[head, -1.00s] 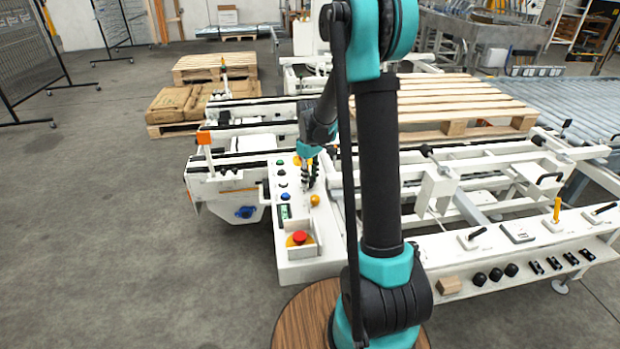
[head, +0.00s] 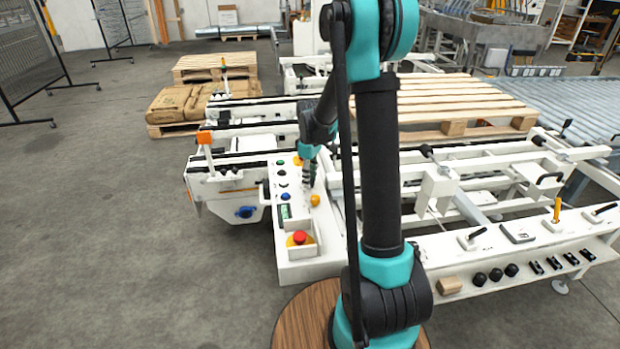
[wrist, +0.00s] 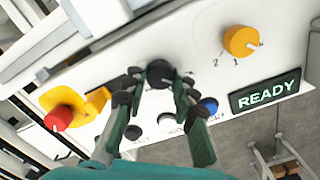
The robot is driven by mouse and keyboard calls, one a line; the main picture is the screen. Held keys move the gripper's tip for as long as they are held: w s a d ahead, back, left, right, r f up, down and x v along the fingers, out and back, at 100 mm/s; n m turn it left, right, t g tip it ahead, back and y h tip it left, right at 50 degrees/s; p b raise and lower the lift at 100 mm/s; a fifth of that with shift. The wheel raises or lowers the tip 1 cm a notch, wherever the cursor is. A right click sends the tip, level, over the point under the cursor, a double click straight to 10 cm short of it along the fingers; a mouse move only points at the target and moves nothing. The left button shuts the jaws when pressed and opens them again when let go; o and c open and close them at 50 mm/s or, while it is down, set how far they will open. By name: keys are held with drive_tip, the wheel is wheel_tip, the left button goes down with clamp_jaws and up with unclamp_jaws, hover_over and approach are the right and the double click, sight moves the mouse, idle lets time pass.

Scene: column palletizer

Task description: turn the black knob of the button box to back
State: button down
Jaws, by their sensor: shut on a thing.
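The white button box (head: 288,254) stands left of my arm's column in the head view. My gripper (head: 309,184) points down at its upper panel there and hides the black knob. In the wrist view the round black knob (wrist: 160,72) sits on the white panel. My gripper (wrist: 154,88) is shut on it, with one dark finger on each side. The direction of the knob's pointer is hard to make out.
Near the knob are a yellow knob (wrist: 241,41), a READY display (wrist: 265,92), a blue button (wrist: 208,105) and a red switch (wrist: 60,118) on yellow. A red emergency stop (head: 300,238) is at the box's near end. White conveyor frames lie behind.

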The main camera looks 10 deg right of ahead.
drive_tip(key=c, duration=1.2)
unclamp_jaws()
wheel_tip(320, 180, up, 12)
